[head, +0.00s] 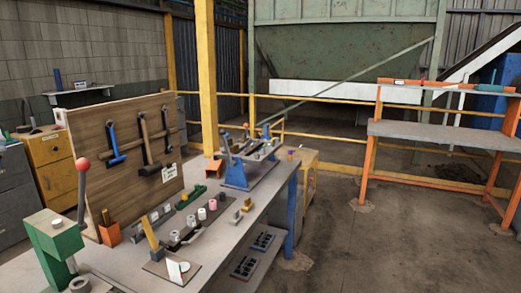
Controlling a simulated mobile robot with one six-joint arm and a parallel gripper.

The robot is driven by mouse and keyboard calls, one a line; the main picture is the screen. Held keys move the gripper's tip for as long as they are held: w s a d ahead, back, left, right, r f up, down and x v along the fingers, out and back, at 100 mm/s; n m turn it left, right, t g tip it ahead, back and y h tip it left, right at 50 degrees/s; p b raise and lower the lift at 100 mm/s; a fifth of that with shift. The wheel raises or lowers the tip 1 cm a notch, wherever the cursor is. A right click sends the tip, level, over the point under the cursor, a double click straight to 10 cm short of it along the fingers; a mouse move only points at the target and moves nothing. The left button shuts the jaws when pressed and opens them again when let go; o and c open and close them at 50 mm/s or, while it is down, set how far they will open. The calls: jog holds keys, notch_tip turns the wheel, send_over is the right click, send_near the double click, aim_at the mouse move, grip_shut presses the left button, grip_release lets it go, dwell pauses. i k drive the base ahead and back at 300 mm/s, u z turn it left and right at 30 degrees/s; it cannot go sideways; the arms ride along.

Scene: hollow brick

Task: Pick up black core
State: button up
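A grey workbench (231,228) stands in the lower left and centre of the head view. A row of small short cylinders lies on it, running from near to far; white, pink and dark ones can be made out. A white cylinder (202,214) and a pink one (212,204) stand farther along the row. My gripper is not in view.
A wooden tool board (128,140) with hammers rises behind the bench. A green press (52,250) with a red-knobbed lever stands at the near left, a blue fixture (240,172) at the far end. An orange-framed bench (440,135) is at right. The floor between is clear.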

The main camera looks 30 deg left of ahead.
aim_at(223, 194)
jog(key=u, duration=0.65)
jog(key=i, duration=0.85)
jog(key=u, duration=0.55)
